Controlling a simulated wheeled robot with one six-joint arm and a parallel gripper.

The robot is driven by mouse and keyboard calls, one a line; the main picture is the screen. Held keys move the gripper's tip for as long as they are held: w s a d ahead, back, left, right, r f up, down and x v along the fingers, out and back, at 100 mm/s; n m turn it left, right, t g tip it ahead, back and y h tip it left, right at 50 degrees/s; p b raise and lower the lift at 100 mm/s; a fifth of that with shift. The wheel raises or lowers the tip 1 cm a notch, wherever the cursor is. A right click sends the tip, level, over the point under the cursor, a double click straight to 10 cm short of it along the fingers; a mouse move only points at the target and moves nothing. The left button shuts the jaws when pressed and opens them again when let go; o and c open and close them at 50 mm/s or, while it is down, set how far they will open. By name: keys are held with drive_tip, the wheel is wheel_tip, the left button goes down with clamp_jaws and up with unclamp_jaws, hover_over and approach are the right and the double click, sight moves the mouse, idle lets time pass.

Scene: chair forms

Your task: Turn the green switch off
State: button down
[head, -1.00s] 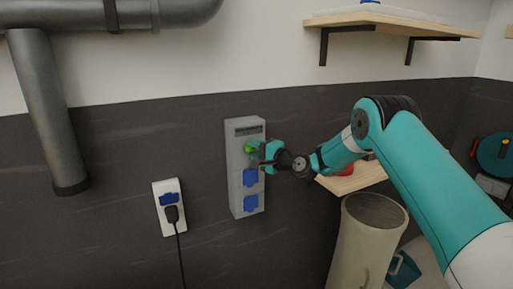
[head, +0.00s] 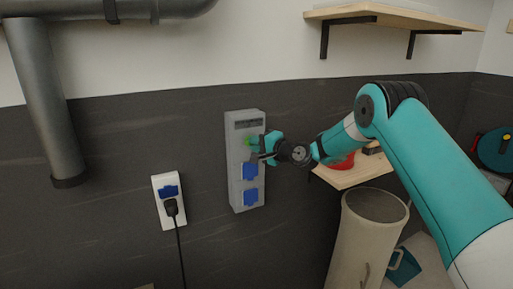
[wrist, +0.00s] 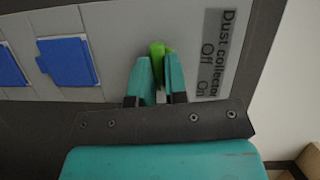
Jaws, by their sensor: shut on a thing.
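The green switch (wrist: 157,49) is on a grey wall box (head: 232,165), beside a label reading "Dust collector Off On" in the wrist view. My gripper (wrist: 160,66) is shut on the green switch, with one teal finger on each side of it. In the head view my gripper (head: 261,146) is at the upper right front of the box, and only a small green part of the switch (head: 247,141) shows. The fingers hide the rest of the switch, and I cannot tell for sure which mark it points to.
Two blue socket covers (head: 250,171) sit below the switch on the box. A white outlet (head: 166,190) with a black plug is to the left. A wooden shelf (head: 348,178) with a red object and a beige bin (head: 365,240) are to the right.

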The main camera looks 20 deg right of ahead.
drive_tip(key=shift+a+r+n+g+h+b, duration=0.1)
drive_tip(key=shift+n+g+h+b, duration=0.1)
drive_tip(key=shift+n+h+b, duration=1.5)
drive_tip(key=shift+a+r+n+g+h+b, duration=0.15)
drive_tip(key=shift+n+h+b, duration=0.5)
drive_tip(key=shift+n+b, duration=2.05)
drive_tip(key=shift+a+f+n+g+h+b, duration=0.1)
drive_tip(key=shift+n+g+h+b, duration=0.15)
drive_tip(key=shift+n+h+b, duration=1.85)
drive_tip(key=shift+r+m+y+b, duration=0.1)
drive_tip(key=shift+m+y+b, duration=0.3)
drive_tip(key=shift+y+b, duration=0.4)
drive_tip(key=c, duration=1.1)
unclamp_jaws()
drive_tip(key=shift+c, duration=0.2)
drive_tip(key=shift+s, duration=0.1)
